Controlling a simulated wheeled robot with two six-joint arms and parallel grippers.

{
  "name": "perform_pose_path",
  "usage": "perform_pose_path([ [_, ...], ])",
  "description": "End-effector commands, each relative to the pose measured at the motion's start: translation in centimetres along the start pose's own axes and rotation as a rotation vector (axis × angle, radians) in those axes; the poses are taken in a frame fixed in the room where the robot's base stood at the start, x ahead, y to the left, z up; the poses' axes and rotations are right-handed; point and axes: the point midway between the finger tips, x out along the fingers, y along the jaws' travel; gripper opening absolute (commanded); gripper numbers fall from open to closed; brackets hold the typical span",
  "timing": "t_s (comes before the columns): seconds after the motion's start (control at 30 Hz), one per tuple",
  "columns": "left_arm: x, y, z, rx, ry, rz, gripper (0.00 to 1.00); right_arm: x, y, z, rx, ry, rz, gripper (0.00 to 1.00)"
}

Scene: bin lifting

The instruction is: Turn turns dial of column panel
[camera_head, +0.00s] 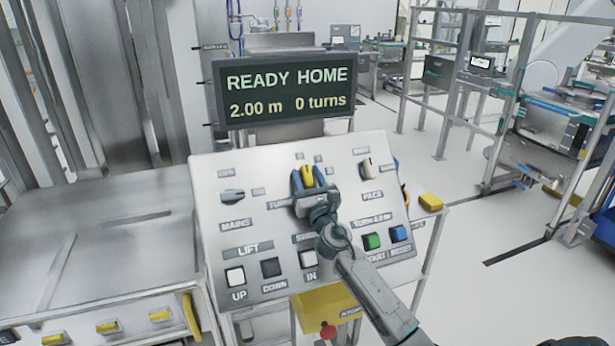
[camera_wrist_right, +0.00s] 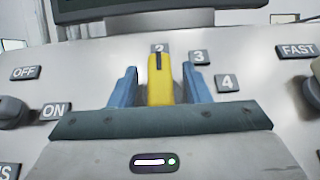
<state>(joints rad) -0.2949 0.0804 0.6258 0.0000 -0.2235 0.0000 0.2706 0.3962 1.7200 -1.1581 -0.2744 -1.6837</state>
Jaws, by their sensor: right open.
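The column panel (camera_head: 211,178) is a light, sloping board with labelled controls, in the middle of the head view. The yellow turns dial (camera_head: 307,176) sits in its upper middle. It also shows in the right wrist view (camera_wrist_right: 160,85), its dark mark pointing up at the 2 label; the 3 and 4 labels lie to its right. My right gripper (camera_head: 305,179) is open, its blue fingers (camera_wrist_right: 158,85) on either side of the dial with small gaps. The 1 label is hidden in the wrist view. My left gripper is not in view.
A screen (camera_head: 284,88) above the panel reads READY HOME, 2.00 m, 0 turns. The mains knob (camera_head: 233,196) is left of the dial, the pace knob (camera_head: 366,169) right of it. Push buttons (camera_head: 270,267) line the lower panel. A red stop button (camera_head: 328,331) is below.

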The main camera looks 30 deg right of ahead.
Motion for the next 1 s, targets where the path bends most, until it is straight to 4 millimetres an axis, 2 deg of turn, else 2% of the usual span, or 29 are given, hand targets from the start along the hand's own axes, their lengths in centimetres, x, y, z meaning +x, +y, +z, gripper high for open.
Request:
perform_pose_path([
  [0.07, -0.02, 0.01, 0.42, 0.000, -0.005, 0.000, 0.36, -0.02, 0.00, -0.01, 0.000, 0.000, 0.000, 0.44],
  [0.2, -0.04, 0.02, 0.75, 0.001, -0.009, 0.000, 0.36, -0.02, -0.01, 0.00, 0.000, 0.000, 0.000, 0.16],
  [0.3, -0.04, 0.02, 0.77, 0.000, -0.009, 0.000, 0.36, -0.03, -0.02, -0.02, 0.000, 0.000, 0.000, 0.00],
  [0.67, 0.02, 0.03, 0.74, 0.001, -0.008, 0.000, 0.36, -0.06, 0.03, -0.08, 0.021, 0.001, -0.039, 0.00],
  [1.0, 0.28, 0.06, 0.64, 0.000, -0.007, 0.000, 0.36, -0.07, 0.09, -0.14, 0.130, 0.002, -0.242, 0.00],
])
